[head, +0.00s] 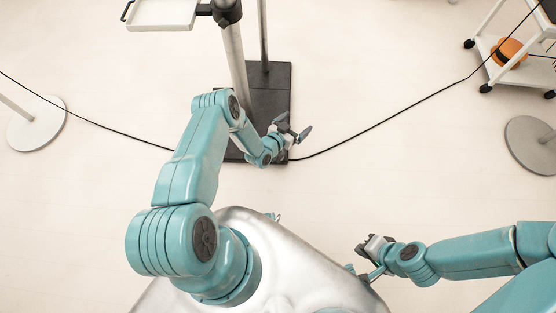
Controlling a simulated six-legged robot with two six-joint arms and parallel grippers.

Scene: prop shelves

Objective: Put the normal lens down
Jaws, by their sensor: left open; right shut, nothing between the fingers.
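I cannot make out a normal lens in the head view. My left gripper (292,128) is open, with nothing seen between its fingers. It hangs by the right edge of the black stand base (268,82), seen from above. My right gripper (366,264) is shut and empty, low in the picture beside my silver body.
A white tray (160,24) on a pole stand (233,55) is at the top left, cut off by the frame. A black cable (400,112) crosses the floor. Round bases (38,124) (531,146) stand at both sides. A white cart (492,45) carries an orange-brown round item (508,52).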

